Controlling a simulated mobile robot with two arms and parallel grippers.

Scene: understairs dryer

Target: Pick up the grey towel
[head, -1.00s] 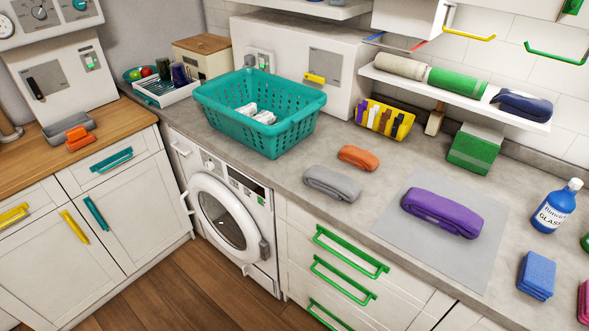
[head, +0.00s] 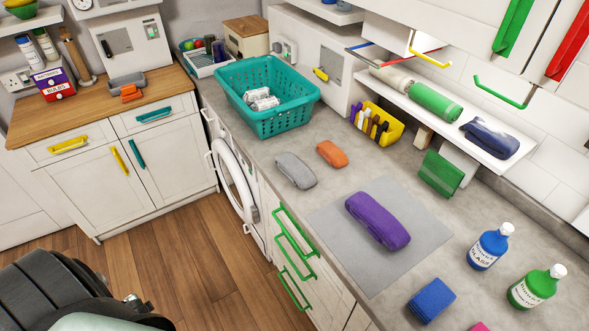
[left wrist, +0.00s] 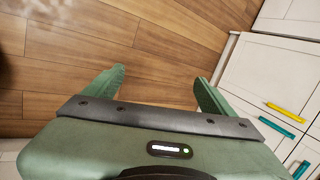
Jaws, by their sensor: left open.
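The grey towel (head: 296,170) lies folded on the counter in the head view, just left of a small orange cloth (head: 331,153) and in front of the teal basket. Nothing touches it. My left gripper (left wrist: 160,85) shows in the left wrist view with its two green fingers spread apart and nothing between them. It is over the wooden floor, away from the counter, and the towel is not in that view. Part of my arm shows at the lower left of the head view. My right gripper is in neither view.
A teal basket (head: 264,122) with white items stands behind the towel. A purple towel (head: 377,221) lies on a grey mat (head: 407,262) to the right. Green drawer handles (head: 294,233) stick out below the counter. A shelf (head: 450,117) overhangs the back. The floor (head: 170,262) is clear.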

